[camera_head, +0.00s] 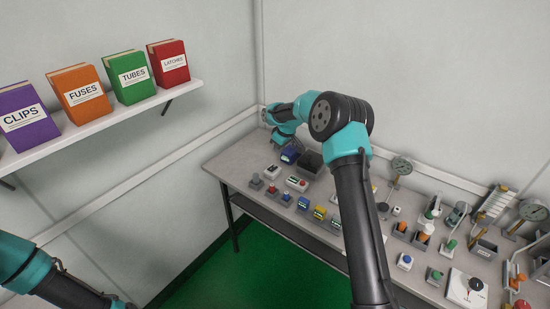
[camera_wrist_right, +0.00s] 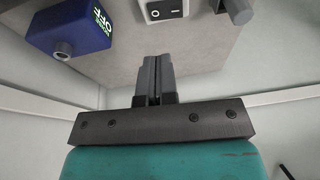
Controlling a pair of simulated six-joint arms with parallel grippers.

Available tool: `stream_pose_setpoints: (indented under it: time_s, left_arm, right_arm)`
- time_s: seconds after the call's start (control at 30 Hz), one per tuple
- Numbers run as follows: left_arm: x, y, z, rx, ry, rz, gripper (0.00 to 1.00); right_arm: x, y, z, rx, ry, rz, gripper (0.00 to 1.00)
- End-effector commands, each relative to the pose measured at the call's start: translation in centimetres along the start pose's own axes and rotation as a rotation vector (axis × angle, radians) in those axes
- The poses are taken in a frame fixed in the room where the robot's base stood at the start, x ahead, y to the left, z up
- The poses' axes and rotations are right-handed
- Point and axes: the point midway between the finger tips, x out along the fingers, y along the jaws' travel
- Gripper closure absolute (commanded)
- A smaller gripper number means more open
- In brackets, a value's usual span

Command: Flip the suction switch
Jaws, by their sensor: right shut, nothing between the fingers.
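No label reading suction is legible, so I cannot tell which control is the suction switch. In the right wrist view, a pale switch box (camera_wrist_right: 163,10) with a black rocker marked O and a dash is cut off by the top edge. To its left is a blue box (camera_wrist_right: 68,30) with a green OFF display and a round grey knob. My left gripper is out of view.
A wall shelf (camera_head: 95,127) with labelled binders is at left. My right forearm crosses the bench.

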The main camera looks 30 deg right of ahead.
Motion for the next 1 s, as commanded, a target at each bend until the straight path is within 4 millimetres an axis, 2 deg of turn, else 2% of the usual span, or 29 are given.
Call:
stream_pose_setpoints:
  time_s: [0.1,0.33,0.87,1.0]
  left_arm:
    - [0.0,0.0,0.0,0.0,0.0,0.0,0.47]
    - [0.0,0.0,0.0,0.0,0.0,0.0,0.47]
    - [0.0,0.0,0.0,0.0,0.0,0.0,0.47]
    - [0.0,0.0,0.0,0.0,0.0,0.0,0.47]
  right_arm:
    - [-2.4,0.4,0.0,0.001,0.002,0.001,1.0]
    - [-4.9,0.9,0.0,0.0,0.001,0.0,1.0]
    - [-5.2,0.9,0.0,0.0,0.0,-0.001,1.0]
    - [-4.4,0.2,-0.3,-0.012,-0.006,-0.001,1.0]
